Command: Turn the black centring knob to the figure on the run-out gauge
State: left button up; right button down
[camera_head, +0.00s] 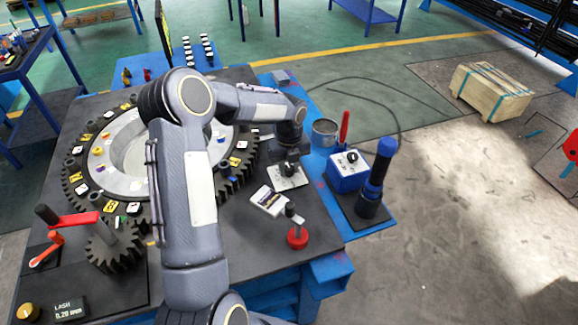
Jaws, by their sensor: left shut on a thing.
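My left gripper (290,165) points down at the right part of the dark table, above a small pale plate (286,180) with dark markings. It is shut on a dark knob at that plate; the fingers largely hide the knob, and I cannot read its setting. A small dark display (70,308) at the lower left reads "LASH 0.20 mm", with a yellow knob (27,312) beside it. I cannot pick out a run-out gauge figure for certain. My right gripper is not in view.
A large toothed ring (247,152) covered with small tags lies left, partly behind my arm. A blue box with a dial (347,178) and a blue-black cylinder (376,178) are to the right.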

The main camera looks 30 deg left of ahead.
aim_at(289, 167)
pick_arm(q)
jog(key=shift+r, duration=0.1)
jog(key=o, duration=1)
jog(key=shift+c, duration=0.2)
notch_tip(289, 167, up, 7)
jog(key=shift+r+b, duration=0.1)
jog(key=shift+b, duration=0.4)
jog(key=shift+r, duration=0.25)
